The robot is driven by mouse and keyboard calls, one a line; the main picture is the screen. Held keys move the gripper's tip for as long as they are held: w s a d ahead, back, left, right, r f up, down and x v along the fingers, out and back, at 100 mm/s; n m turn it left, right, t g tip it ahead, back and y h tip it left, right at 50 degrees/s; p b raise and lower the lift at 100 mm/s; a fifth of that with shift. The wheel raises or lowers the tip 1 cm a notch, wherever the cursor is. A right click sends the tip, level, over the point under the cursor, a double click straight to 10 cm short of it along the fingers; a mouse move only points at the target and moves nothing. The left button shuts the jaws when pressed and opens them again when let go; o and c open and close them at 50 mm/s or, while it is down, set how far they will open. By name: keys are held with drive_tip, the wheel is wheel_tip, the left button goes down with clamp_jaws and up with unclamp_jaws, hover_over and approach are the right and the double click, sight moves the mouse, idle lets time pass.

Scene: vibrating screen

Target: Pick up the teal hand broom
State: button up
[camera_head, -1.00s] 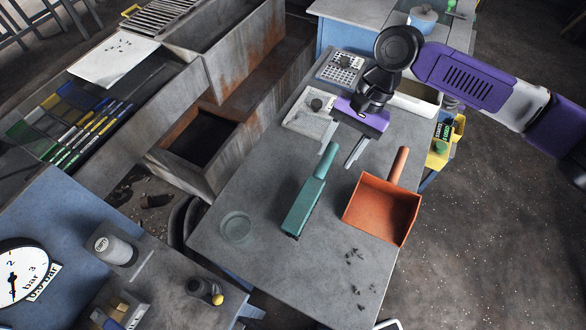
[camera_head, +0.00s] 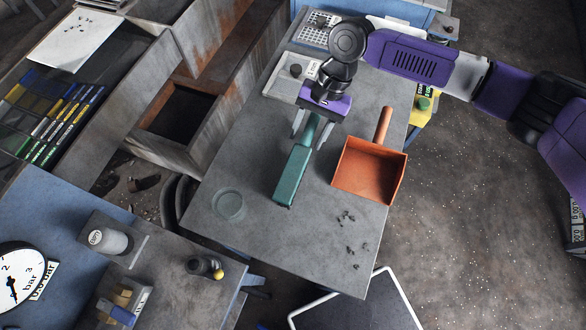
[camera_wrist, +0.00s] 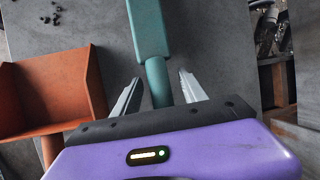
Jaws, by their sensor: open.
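The teal hand broom (camera_head: 293,172) lies on the grey table, its handle pointing toward the back under my gripper. My gripper (camera_head: 308,133) is open, its two fingers on either side of the broom's handle in the head view. In the wrist view the broom's handle (camera_wrist: 158,82) runs between the open fingers of my gripper (camera_wrist: 160,88), with clear gaps on both sides. The broom's body (camera_wrist: 149,28) extends beyond the fingertips. I cannot tell how high the fingers are above the table.
An orange dustpan (camera_head: 369,170) lies right of the broom; it also shows at left in the wrist view (camera_wrist: 45,92). A round glass dish (camera_head: 228,204) sits to the left. Dark crumbs (camera_head: 347,217) lie at the front right. A device (camera_head: 297,72) stands behind my gripper.

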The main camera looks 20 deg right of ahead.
clamp_jaws()
wheel_tip(320, 180, up, 20)
idle(0.8)
drive_tip(key=c, duration=0.8)
unclamp_jaws()
clamp_jaws()
